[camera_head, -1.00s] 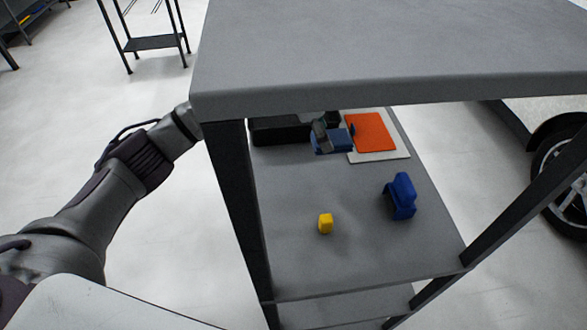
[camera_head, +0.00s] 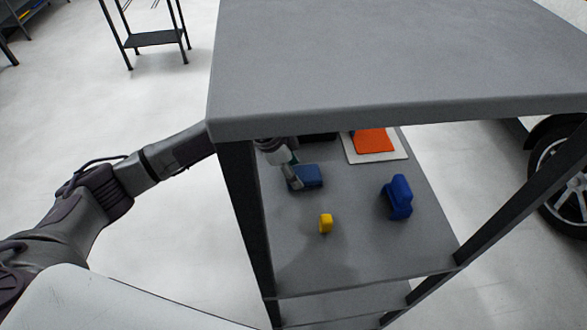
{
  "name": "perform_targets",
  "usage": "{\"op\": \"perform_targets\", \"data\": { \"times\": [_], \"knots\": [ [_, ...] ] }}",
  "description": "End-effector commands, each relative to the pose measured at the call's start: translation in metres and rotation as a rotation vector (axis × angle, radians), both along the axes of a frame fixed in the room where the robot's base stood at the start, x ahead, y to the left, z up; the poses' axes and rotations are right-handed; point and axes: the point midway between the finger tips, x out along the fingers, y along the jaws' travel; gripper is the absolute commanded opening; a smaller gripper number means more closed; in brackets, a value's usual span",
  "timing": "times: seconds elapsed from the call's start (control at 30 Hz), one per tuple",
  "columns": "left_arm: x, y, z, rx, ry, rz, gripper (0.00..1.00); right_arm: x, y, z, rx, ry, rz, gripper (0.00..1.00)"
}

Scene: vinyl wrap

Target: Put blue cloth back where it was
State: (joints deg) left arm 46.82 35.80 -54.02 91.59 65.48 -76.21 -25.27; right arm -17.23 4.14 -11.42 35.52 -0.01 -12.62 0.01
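The blue cloth (camera_head: 308,176) is a small folded blue piece on the left part of the shelf under the table top. My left gripper (camera_head: 293,178) is at the cloth's left side and appears shut on it. The fingertips are small and partly hidden, and I cannot tell whether the cloth touches the shelf. My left arm comes in from the left, behind the front left table leg. My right gripper is not in view.
On the shelf (camera_head: 360,252) are a yellow block (camera_head: 326,223), a dark blue tool (camera_head: 398,197), an orange sheet (camera_head: 375,141) on a white one (camera_head: 398,155), and a black box (camera_head: 320,137) at the back. The table top (camera_head: 400,60) overhangs them.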

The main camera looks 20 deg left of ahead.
Motion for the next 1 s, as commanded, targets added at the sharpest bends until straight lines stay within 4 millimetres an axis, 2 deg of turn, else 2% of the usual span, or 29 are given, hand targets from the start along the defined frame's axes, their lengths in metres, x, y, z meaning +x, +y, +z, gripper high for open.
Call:
{"op": "perform_targets", "data": {
  "times": [0.03, 0.13, 0.17, 0.57, 0.67, 1.0],
  "knots": [
    [-0.002, 0.0, -0.003, 0.002, 0.006, -0.001, 0.73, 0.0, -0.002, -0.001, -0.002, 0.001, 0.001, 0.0],
    [-0.002, 0.0, -0.003, 0.002, 0.006, -0.001, 0.9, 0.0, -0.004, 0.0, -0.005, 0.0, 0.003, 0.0],
    [-0.002, 0.0, -0.003, 0.002, 0.006, -0.001, 0.92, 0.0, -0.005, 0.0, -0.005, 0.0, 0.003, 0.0],
    [-0.001, 0.002, 0.004, 0.001, 0.003, 0.0, 0.92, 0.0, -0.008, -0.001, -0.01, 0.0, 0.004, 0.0],
    [-0.003, 0.007, 0.016, 0.001, 0.0, 0.0, 0.92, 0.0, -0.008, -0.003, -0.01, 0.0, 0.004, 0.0],
    [-0.014, 0.032, 0.081, 0.002, 0.001, 0.0, 0.92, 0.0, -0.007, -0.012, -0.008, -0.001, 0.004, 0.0]
  ]
}}
